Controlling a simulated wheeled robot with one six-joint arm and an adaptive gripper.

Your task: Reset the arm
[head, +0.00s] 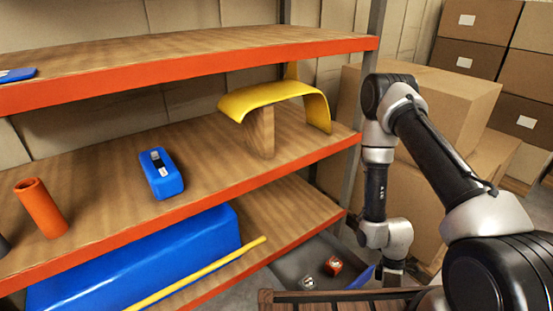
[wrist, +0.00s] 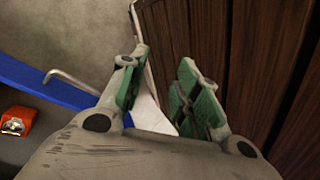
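My gripper (wrist: 160,85) shows in the wrist view with its two green-padded fingers apart and nothing visible held between them. It points down beside a dark brown slatted wooden surface (wrist: 265,60), which fills the right of that view. In the head view my arm reaches in from the lower right, bends at a high elbow and comes down to the right of the shelf. The fingers are hidden in the head view, low behind the wooden slats (head: 345,300).
An orange-edged shelf rack (head: 230,187) stands left, holding a yellow curved panel (head: 275,97), a blue box (head: 161,174) and an orange tube (head: 40,208). A grey bin (head: 292,264) holds a red-orange item (head: 333,264). Cardboard boxes (head: 440,105) stand behind my arm.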

